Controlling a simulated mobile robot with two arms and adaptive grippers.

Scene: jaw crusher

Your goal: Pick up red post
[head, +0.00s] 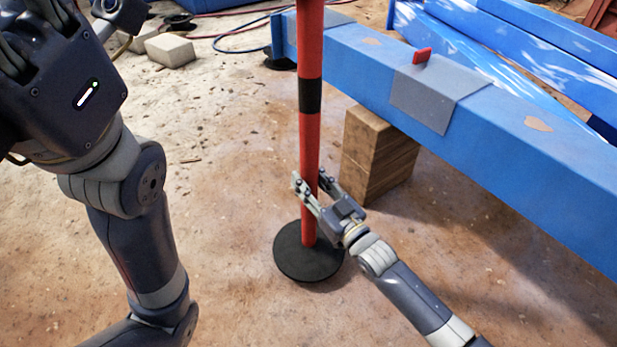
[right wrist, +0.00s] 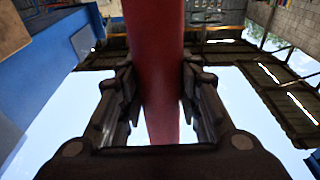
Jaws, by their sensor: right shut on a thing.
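The red post (head: 310,140) is a tall red pole with a black band, standing upright in a round black base (head: 308,262) on the dirt floor. Its top is cut off in the head view. My right gripper (head: 310,182) is shut on the lower part of the post, above the base. In the right wrist view the red post (right wrist: 155,60) runs between the two fingers of this gripper (right wrist: 157,85). My left arm fills the left side of the head view. Its gripper (head: 30,35) is at the top left corner, partly cut off, and its opening is unclear.
A long blue beam (head: 520,160) rests on wooden blocks (head: 375,155) right behind the post. A grey sheet (head: 430,95) and small red piece (head: 422,56) are on it. Pale blocks (head: 170,50) and a blue hose (head: 235,42) lie behind.

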